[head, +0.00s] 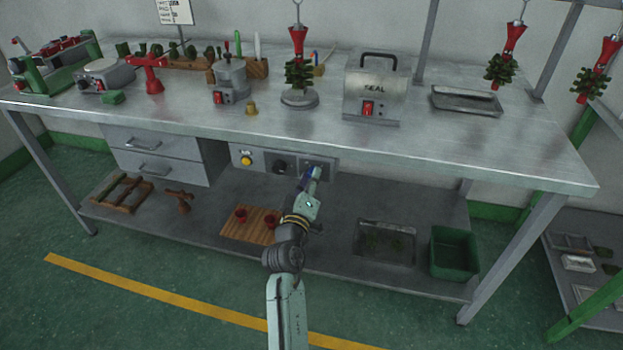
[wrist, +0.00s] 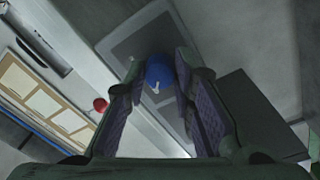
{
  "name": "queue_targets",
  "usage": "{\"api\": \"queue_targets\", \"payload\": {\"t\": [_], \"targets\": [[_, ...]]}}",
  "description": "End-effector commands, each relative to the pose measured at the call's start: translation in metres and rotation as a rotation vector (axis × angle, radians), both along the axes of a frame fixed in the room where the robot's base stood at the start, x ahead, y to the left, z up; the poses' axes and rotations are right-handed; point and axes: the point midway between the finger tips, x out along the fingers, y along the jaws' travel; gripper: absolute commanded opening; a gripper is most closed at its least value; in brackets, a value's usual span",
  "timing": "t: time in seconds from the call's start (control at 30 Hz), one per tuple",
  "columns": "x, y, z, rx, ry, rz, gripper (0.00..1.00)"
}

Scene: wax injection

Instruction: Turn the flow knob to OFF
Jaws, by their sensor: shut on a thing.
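The flow knob (wrist: 159,70) is blue with a white pointer and sits on a grey plate (wrist: 126,42) in the wrist view. The pointer shows toward the lower part of that picture. My gripper (wrist: 160,80) has one finger on each side of the knob and is shut on it. In the head view my gripper (head: 311,178) reaches the right end of the control panel (head: 262,160) under the bench's front edge. It hides most of the knob there. I cannot read any markings around the knob.
A yellow button (head: 246,161) and a black knob (head: 280,167) are to the left on the same panel. The bench top (head: 420,140) overhangs above. Below, the lower shelf holds a wooden board (head: 235,229) with red cups, a metal tray (head: 368,258) and a green bin (head: 454,252).

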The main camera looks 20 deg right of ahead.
Motion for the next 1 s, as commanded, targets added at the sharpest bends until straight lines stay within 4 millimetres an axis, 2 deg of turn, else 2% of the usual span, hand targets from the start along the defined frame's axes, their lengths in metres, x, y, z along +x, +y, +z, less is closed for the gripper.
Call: {"api": "queue_targets", "payload": {"t": [0.3, 0.33, 0.6, 1.0], "targets": [[0.0008, 0.0009, 0.0021, -0.003, -0.003, 0.002, 0.0], [0.0008, 0.0009, 0.0021, -0.003, -0.003, 0.002, 0.26], [0.0003, 0.0004, 0.0009, -0.001, -0.002, 0.001, 0.44], [-0.0058, 0.0044, -0.0008, -0.001, 0.001, 0.001, 0.44]]}}
